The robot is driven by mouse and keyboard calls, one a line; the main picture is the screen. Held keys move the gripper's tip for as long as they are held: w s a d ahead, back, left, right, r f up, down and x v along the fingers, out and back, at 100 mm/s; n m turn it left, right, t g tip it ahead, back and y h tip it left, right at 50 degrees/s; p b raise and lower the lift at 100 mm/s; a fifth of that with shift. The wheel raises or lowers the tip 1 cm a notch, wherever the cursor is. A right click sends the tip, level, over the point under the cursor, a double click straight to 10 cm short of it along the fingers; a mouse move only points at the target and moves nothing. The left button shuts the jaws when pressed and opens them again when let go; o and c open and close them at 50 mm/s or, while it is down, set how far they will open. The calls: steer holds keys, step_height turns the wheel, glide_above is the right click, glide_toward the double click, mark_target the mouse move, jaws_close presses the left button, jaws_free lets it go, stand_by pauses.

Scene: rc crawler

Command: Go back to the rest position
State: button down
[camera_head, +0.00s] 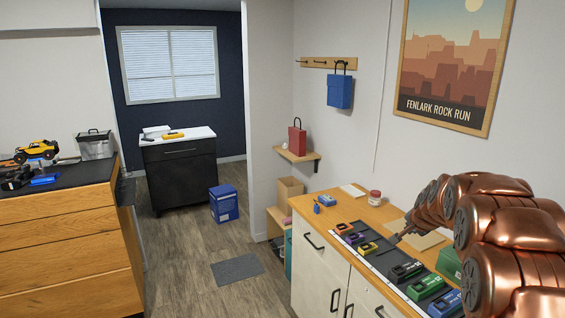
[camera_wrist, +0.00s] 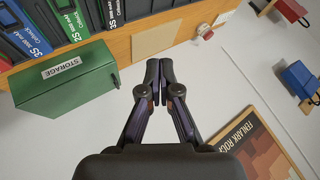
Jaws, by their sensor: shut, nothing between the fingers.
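My gripper (camera_head: 395,238) is over the right-hand counter in the head view, at the end of my copper-coloured arm. In the wrist view my gripper (camera_wrist: 159,68) has its two dark fingers together, with nothing between them. The arm is bent and reaches in from the right edge. A row of battery packs, with a green one (camera_head: 425,286) and a blue one (camera_head: 446,303), lies in a charging strip on the counter below. The gripper appears apart from them.
A green storage box (camera_wrist: 68,85) is close to my gripper at left in the wrist view. A poster (camera_head: 455,60) hangs behind. The floor (camera_head: 190,245) in the aisle is mostly clear, with a grey mat (camera_head: 237,269).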

steer(key=s+a+n+g+y, duration=0.1)
steer(key=s+a+n+g, duration=0.1)
steer(key=s+a, duration=0.45)
steer(key=s+a+f+n+g+y, duration=0.15)
steer(key=s+a, duration=0.25)
steer(key=s, duration=0.6)
steer(key=s+a+n+g, duration=0.25)
steer(key=s+a, duration=0.25)
steer(key=s, duration=0.3)
steer(key=s+a+f+n+g, duration=0.1)
steer(key=s+a+n+g, duration=0.1)
steer(key=s, duration=1.2)
steer(key=s+a+f+n+g+b, duration=0.1)
steer(key=s+n, duration=0.3)
steer(key=s, duration=1)
steer(key=shift+a+f+g, duration=0.65)
steer(key=shift+a+g, duration=0.05)
steer(key=shift+g, duration=0.1)
steer(key=shift+s+h, duration=0.1)
steer(key=shift+h, duration=0.15)
